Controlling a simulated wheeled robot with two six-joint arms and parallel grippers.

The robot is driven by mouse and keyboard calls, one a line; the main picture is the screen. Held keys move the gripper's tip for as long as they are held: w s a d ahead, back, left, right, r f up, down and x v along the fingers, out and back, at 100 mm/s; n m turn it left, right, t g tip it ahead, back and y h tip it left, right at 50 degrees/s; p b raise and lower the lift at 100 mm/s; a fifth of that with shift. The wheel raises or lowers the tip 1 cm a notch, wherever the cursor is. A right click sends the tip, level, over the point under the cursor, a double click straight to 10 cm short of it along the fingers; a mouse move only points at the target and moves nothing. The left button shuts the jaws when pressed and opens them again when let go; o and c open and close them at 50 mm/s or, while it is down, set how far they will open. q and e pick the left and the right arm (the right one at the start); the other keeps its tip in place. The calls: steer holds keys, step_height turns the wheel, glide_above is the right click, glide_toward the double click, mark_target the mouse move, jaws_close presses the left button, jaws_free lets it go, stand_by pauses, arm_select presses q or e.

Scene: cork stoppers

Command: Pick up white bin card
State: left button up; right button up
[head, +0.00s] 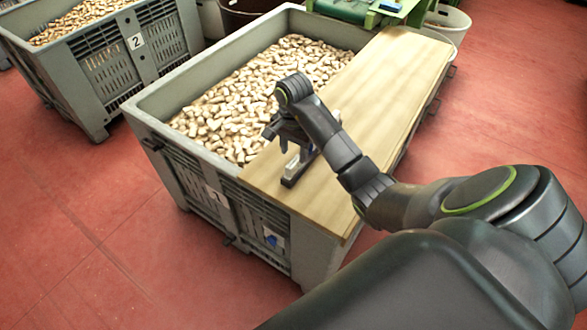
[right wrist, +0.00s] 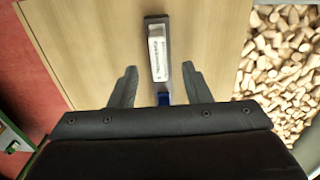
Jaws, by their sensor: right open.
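A small white piece with dark print (right wrist: 157,58), which looks like the white bin card, sits on a narrow dark base on the wooden board (right wrist: 95,45). In the head view the white piece (head: 293,164) shows only partly, near my right gripper (head: 278,136). In the right wrist view my right gripper (right wrist: 158,69) is open, its two fingers apart, with the base lying ahead and between them. A blue part (right wrist: 163,98) shows at the near end of the base. Nothing is held. My left gripper is out of view.
The board covers part of a grey bin (head: 165,93) full of corks (head: 240,105). A white label with a blue mark (head: 273,238) is on the bin's front. Another cork bin (head: 75,80) stands at left. Green equipment (head: 385,12) is behind. Red floor is clear at left.

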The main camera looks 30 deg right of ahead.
mark_target(294, 161)
steer(key=shift+f+p, duration=0.7)
steer(key=shift+f, duration=1.65)
jaws_close()
steer(key=shift+r, duration=0.15)
